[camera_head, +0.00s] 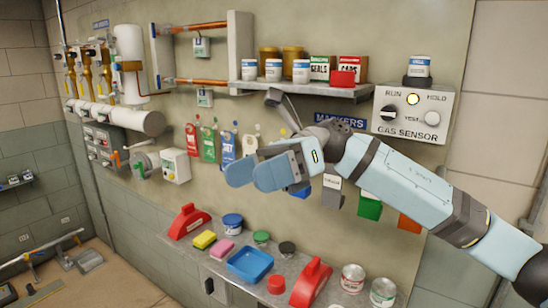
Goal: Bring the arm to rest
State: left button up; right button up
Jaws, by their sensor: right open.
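My right arm (400,185) comes in from the right edge and reaches across the picture in front of the wall. My right gripper (256,172) is at its end, near the middle of the view, with its light blue fingers pointing left. It is open and I see nothing held in it. It hangs in front of the wall, below the upper shelf and above the lower shelf; its exact gap to the wall I cannot tell. My left gripper does not show.
An upper shelf (300,90) holds cans and boxes. A gas sensor (413,114) is on the wall at right. Coloured tags (209,144) hang left of the gripper. Valves and pipes are at left.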

jog(key=w+d+f+n+t, duration=0.1)
jog(key=d+f+n+t, duration=0.3)
jog(key=f+n+t, duration=0.6)
jog(key=w+d+f+n+t, duration=0.1)
jog(key=d+f+n+t, duration=0.2)
jog(key=f+n+t, duration=0.8)
jog(key=w+d+f+n+t, duration=0.1)
jog(key=d+f+n+t, duration=0.3)
jog(key=f+n+t, duration=0.45)
jog(key=s+d+f+m+g+h, duration=0.2)
jog(key=s+d+f+m+h, duration=0.1)
jog(key=s+f, duration=0.4)
jog(key=s+d+f+m+g+h, duration=0.3)
jog(key=s+d+f+m, duration=0.2)
jog(key=f, duration=0.7)
jog(key=s+d+f+m+g+h, duration=0.3)
jog(key=s+d+f+m+h, duration=0.1)
jog(key=s+f, duration=0.5)
jog(key=shift+d+f, duration=0.2)
jog(key=shift+f, duration=0.4)
jog(key=shift+g, duration=0.25)
